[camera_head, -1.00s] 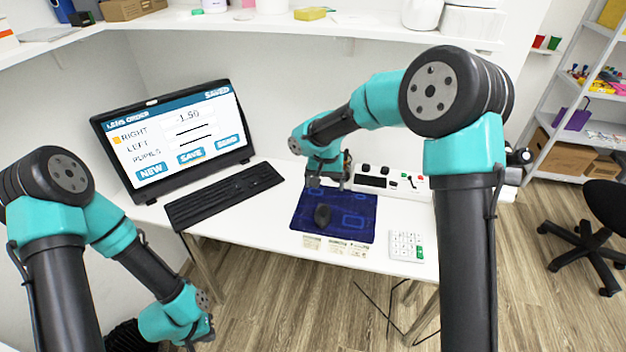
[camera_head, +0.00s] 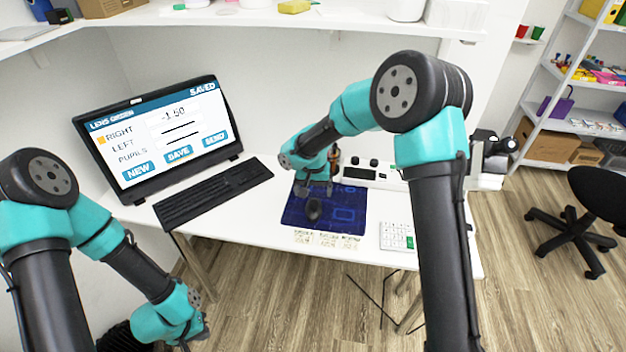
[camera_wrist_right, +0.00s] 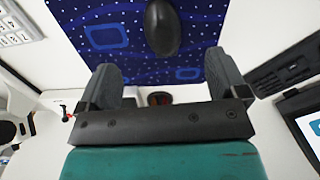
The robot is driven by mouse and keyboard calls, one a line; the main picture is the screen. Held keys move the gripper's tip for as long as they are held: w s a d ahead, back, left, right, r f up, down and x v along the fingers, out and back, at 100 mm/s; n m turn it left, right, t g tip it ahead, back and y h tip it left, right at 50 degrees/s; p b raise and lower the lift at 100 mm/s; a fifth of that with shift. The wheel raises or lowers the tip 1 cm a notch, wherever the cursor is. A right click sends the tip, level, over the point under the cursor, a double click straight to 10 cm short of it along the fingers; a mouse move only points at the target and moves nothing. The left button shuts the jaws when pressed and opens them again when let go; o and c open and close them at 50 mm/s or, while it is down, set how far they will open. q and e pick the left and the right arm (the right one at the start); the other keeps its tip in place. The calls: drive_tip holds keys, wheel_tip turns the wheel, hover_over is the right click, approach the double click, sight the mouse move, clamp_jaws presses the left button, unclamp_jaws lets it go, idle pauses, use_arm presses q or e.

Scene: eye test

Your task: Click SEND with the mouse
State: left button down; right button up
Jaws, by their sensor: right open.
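The black mouse (camera_head: 313,210) lies on a dark blue patterned mat (camera_head: 346,226). The mouse also shows at the top of the right wrist view (camera_wrist_right: 163,28). My right gripper (camera_head: 315,187) is open just behind and above the mouse, its fingers apart and empty; in the right wrist view (camera_wrist_right: 164,70) the mouse lies ahead of the gap between them. The monitor (camera_head: 155,137) shows a LENS ORDER page with SAVED at top right and NEW, SAVE and SEND (camera_head: 215,137) buttons. I see no pointer on it. My left gripper (camera_head: 196,332) hangs low at the left, its fingers too unclear to judge.
A black keyboard (camera_head: 214,193) lies left of the mat. A white keypad (camera_head: 396,237) stands at its right. A white control box (camera_head: 368,174) with dark knobs is behind the mat. Paper labels (camera_head: 328,238) lie along the desk's front edge.

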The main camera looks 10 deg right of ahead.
sight(314, 212)
wheel_tip(314, 212, down, 11)
drive_tip(key=shift+f, duration=0.1)
idle(0.4)
drive_tip(key=shift+c, duration=0.3)
drive_tip(key=c, duration=1)
drive_tip(key=shift+d, duration=0.1)
drive_tip(key=shift+s+d, duration=0.25)
drive_tip(key=shift+d, duration=0.45)
drive_tip(key=shift+s+d, duration=0.2)
drive_tip(key=shift+d, duration=0.55)
drive_tip(key=shift+s+d, duration=0.25)
drive_tip(key=shift+d, duration=0.45)
drive_tip(key=o, duration=1.1)
drive_tip(key=shift+c, duration=0.2)
